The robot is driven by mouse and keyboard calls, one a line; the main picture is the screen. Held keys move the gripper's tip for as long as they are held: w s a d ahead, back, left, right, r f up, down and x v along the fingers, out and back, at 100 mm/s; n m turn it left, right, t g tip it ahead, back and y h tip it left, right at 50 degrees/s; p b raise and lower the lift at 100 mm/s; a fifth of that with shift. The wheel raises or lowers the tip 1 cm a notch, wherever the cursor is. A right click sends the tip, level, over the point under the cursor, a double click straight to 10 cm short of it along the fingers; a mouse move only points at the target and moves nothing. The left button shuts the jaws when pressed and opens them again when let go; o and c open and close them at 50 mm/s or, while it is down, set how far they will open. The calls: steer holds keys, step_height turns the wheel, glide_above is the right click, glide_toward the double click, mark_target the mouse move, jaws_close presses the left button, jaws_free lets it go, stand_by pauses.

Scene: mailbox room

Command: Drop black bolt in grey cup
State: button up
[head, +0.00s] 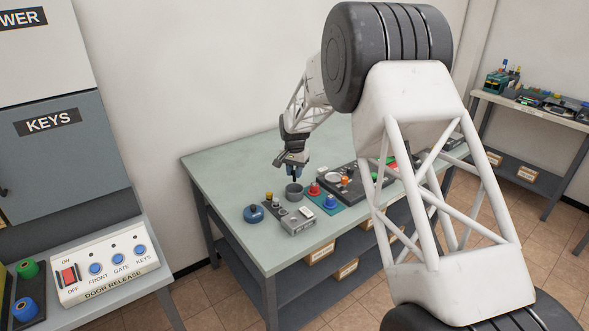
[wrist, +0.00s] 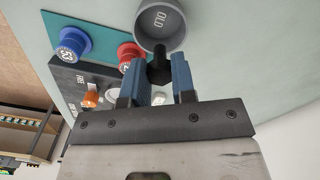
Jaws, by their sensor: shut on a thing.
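The grey cup (head: 294,192) stands upright on the green-grey table. In the wrist view the grey cup (wrist: 181,38) shows at the top, with pale lettering inside. My gripper (head: 293,168) is above the cup, pointing down. In the wrist view my gripper (wrist: 156,76) has blue fingers shut on the black bolt (wrist: 159,68). The bolt (head: 294,178) hangs below the fingers, over the cup in the head view.
A red knob (head: 314,189) and a blue knob (head: 331,202) stand on a teal mat right of the cup. A round blue piece (head: 254,213) and a grey block (head: 298,222) are nearby. The table's left side (head: 225,175) is clear.

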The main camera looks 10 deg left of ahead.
steer(key=shift+f, duration=1.25)
steer(key=shift+f, duration=0.9)
stand_by(0.9)
steer(key=o, duration=1.2)
steer(key=shift+o, duration=0.2)
steer(key=shift+r, duration=0.2)
steer(key=shift+r, duration=2.8)
